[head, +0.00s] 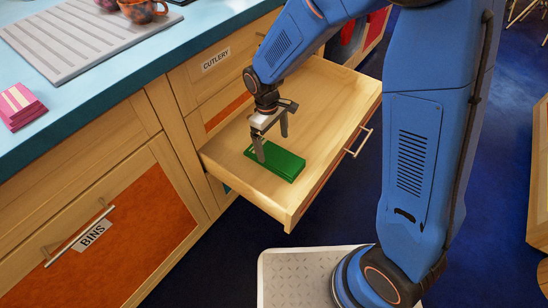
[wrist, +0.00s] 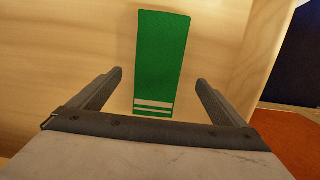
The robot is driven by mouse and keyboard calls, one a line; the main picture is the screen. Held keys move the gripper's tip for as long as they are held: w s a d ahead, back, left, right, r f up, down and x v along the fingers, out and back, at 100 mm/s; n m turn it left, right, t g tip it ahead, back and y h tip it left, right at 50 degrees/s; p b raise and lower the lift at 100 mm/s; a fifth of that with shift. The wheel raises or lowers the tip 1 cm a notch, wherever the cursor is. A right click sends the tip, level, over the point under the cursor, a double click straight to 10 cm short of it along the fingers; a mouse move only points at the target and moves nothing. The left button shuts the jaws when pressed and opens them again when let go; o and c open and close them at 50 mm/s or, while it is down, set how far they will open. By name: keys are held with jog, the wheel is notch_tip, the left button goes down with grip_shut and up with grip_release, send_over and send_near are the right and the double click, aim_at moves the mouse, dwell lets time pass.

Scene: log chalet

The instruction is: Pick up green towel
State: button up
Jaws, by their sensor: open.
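The green towel (head: 276,162) lies folded flat on the floor of the open wooden drawer (head: 325,110). In the wrist view the towel (wrist: 161,60) is a long green strip with white stripes at its near end. My gripper (head: 272,145) is over the drawer, at the towel's left part. In the wrist view my gripper's two fingers (wrist: 158,78) are spread wide, one on each side of the towel's striped end, with nothing between them gripped. I cannot tell how high the fingertips are above the drawer floor.
The drawer's walls surround the towel, and its front has a metal handle (head: 358,141). A blue-green counter (head: 110,90) holds a grey drainer (head: 90,38) and a pink stack (head: 20,107). A cabinet labelled BINS (head: 92,236) stands left. The rest of the drawer looks empty.

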aim_at(274, 155)
jog(key=shift+d+f, duration=0.1)
jog(key=shift+f, duration=2.5)
jog(key=c, duration=1.2)
